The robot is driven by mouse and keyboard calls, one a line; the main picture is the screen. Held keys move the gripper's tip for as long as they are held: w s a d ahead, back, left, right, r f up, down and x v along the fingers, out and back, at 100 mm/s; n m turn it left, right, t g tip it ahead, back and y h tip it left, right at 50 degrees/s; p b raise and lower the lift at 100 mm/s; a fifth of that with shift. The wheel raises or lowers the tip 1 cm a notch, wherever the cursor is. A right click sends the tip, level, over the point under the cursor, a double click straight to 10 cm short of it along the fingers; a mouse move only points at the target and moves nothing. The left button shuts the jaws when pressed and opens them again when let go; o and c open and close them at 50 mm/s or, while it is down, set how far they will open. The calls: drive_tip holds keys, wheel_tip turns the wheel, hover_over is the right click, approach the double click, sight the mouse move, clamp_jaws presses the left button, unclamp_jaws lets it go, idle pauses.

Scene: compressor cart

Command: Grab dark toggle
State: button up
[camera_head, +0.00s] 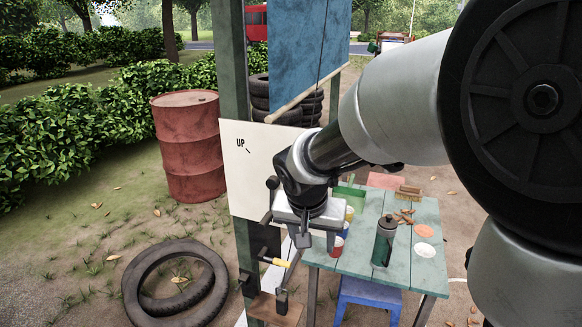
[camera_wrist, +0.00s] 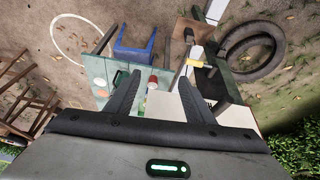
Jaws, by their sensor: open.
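My gripper (camera_head: 304,242) points down in front of the panel's right side, apart from the lever as far as I can tell. In the wrist view my gripper (camera_wrist: 160,84) has its two dark fingers spread with nothing held between them. I cannot make out the toggle clearly in the wrist view.
Below is a crank with a yellow handle (camera_head: 275,262), also in the wrist view (camera_wrist: 195,63). A green table (camera_head: 345,262) with a dark flask (camera_head: 384,242) stands right, a blue stool (camera_head: 368,293) below it. A green post (camera_head: 232,80) borders the panel. Tyres (camera_head: 140,290) lie left.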

drive_tip(key=b, duration=0.5)
approach(281, 300)
drive_tip(key=shift+m, duration=0.4)
drive_tip(key=x, duration=0.2)
drive_tip(key=b+x, duration=0.1)
drive_tip(key=x, duration=0.4)
drive_tip(key=shift+a+b, duration=0.3)
drive_tip(key=shift+a, duration=0.15)
drive_tip(key=x, duration=0.4)
drive_tip(key=shift+d+f+b, duration=0.2)
drive_tip(key=shift+d+b, duration=0.2)
drive_tip(key=shift+d, duration=0.05)
drive_tip(key=shift+w+f, duration=0.3)
drive_tip(key=shift+f, duration=0.2)
drive_tip(key=c, duration=0.9)
drive_tip(key=shift+r, duration=0.1)
drive_tip(key=shift+c, duration=0.2)
